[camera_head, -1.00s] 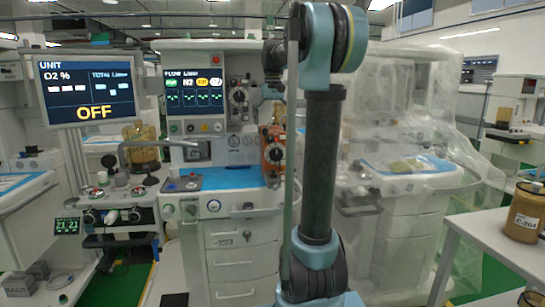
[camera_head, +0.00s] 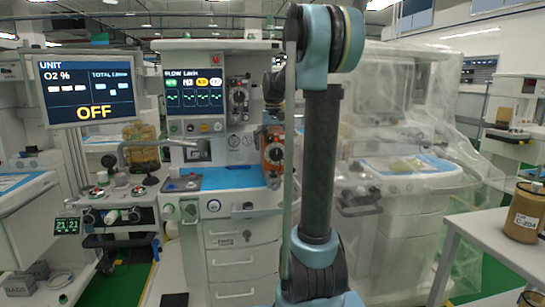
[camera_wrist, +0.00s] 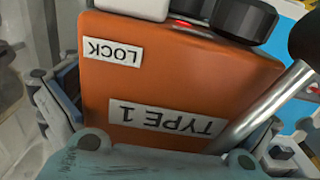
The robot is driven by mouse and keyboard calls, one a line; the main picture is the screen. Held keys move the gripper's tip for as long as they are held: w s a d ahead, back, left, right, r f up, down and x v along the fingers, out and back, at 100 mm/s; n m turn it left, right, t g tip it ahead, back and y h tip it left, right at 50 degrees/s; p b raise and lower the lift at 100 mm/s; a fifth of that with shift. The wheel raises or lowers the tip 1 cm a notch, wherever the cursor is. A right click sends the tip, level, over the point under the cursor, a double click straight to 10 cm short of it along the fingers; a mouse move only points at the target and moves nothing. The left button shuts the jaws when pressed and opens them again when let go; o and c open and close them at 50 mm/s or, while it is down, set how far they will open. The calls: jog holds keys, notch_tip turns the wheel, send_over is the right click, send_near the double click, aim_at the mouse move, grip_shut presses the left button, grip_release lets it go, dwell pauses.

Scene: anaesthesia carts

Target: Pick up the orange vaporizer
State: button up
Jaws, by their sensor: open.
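The orange vaporizer (camera_head: 273,153) sits upright at the right of the middle cart's front, above the blue work surface, partly hidden by my arm. In the wrist view the orange vaporizer (camera_wrist: 190,85) fills the middle, upside down, with "LOCK" and "TYPE 1" labels and a white and black top. My gripper (camera_wrist: 165,118) is open, with one finger at the vaporizer's left side and the other at its lower right. The left finger looks close to the body; I cannot tell whether either finger touches it.
A metal bar (camera_wrist: 268,103) runs diagonally beside the vaporizer's right side. The middle cart's blue work surface (camera_head: 228,178) lies below and left. A plastic-draped cart (camera_head: 400,120) stands to the right. A table (camera_head: 500,240) with a brown container (camera_head: 523,213) is at the far right.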

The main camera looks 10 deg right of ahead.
jog(key=shift+s, duration=0.1)
jog(key=c, duration=1.9)
